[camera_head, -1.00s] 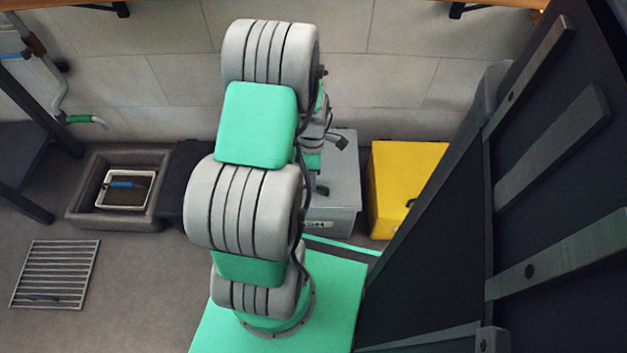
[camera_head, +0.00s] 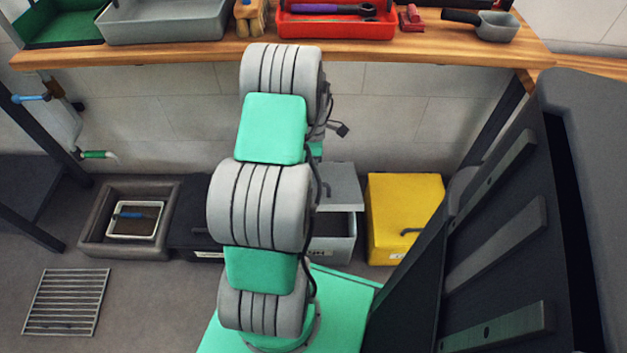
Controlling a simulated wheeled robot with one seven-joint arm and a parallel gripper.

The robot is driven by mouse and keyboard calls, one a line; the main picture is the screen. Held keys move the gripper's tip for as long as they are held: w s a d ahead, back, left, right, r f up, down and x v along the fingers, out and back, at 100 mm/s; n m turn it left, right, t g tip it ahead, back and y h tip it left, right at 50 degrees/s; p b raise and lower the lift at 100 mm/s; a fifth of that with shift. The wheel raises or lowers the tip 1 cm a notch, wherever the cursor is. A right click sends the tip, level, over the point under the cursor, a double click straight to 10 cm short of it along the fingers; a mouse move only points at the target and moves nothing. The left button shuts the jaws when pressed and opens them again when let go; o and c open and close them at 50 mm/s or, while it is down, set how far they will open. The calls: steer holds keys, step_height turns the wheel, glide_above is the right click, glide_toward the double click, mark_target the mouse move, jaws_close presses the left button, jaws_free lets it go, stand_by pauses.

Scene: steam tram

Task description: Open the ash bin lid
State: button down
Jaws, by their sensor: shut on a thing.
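The ash bin (camera_head: 340,245) is a grey box on the floor, just right of my arm, with a partly hidden white label on its front. Its grey lid (camera_head: 347,186) is raised at the front, and part of the bin's inside shows below it. A dark handle (camera_head: 326,190) shows at the lid's left part. My gripper (camera_head: 319,180) is at this handle and shut on it. My own arm hides most of my gripper, its fingertips and the left part of the bin.
A yellow bin (camera_head: 400,205) stands to the right, a dark bin (camera_head: 195,215) to the left. A stone trough (camera_head: 95,225) holds a small tray. A wooden shelf (camera_head: 420,52) with trays and tools runs above. A dark ribbed structure (camera_head: 500,240) blocks the right side.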

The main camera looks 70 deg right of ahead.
steer(key=shift+w+d, duration=0.25)
steer(key=shift+d, duration=0.35)
steer(key=c, duration=1.5)
jaws_free()
steer(key=shift+o, duration=0.2)
steer(key=shift+a, duration=0.15)
